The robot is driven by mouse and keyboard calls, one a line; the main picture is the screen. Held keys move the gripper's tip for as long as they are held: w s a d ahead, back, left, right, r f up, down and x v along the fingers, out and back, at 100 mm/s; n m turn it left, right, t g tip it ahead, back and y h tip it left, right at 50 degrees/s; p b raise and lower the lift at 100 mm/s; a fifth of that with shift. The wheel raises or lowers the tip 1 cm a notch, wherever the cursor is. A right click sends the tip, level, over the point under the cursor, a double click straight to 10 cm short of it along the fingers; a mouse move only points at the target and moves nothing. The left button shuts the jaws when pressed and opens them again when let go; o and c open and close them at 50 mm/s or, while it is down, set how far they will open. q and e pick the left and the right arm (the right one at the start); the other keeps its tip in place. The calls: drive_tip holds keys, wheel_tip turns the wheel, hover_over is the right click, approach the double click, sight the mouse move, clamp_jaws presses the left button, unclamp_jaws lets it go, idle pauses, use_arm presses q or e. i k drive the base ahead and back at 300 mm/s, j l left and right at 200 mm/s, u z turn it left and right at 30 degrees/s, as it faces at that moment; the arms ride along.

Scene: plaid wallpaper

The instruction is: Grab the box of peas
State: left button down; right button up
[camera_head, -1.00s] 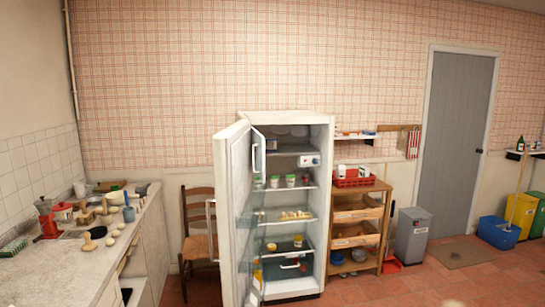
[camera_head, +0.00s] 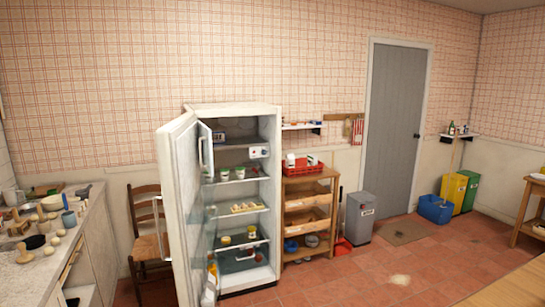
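No box that I can make out as peas shows clearly. The white fridge (camera_head: 277,185) stands with its door (camera_head: 177,200) open toward the left. A small bluish item (camera_head: 218,136) lies in its top compartment, too small to identify. Small jars (camera_head: 224,174) with green lids stand on the shelf below. A tray of pale items (camera_head: 247,207) is on the middle shelf, with yellow containers (camera_head: 225,240) lower down. The door hides part of the left interior. Neither of my grippers is in view.
A cluttered counter (camera_head: 85,228) stands at left and a wooden chair (camera_head: 147,240) beside the fridge door. A wooden shelf unit (camera_head: 308,227) with a red crate (camera_head: 303,170) stands right of the fridge. A grey bin (camera_head: 360,217) follows. Tiled floor (camera_head: 370,275) in front is open.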

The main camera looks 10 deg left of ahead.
sight(312, 159)
drive_tip(key=i+l, duration=0.15)
drive_tip(key=i, duration=0.55)
drive_tip(key=i+l+z, duration=0.1)
drive_tip(key=i, duration=0.55)
drive_tip(key=i+u, duration=0.3)
drive_tip(key=i, duration=1.55)
drive_tip(key=i+l+z, duration=0.2)
drive_tip(key=i+z, duration=0.8)
drive_tip(key=i+j+z, duration=0.15)
drive_tip(key=i+z, duration=0.3)
drive_tip(key=i+l+u, duration=0.3)
drive_tip(key=i, duration=0.25)
drive_tip(key=i+l+u, duration=0.25)
drive_tip(key=i+l, duration=0.15)
drive_tip(key=i, duration=0.15)
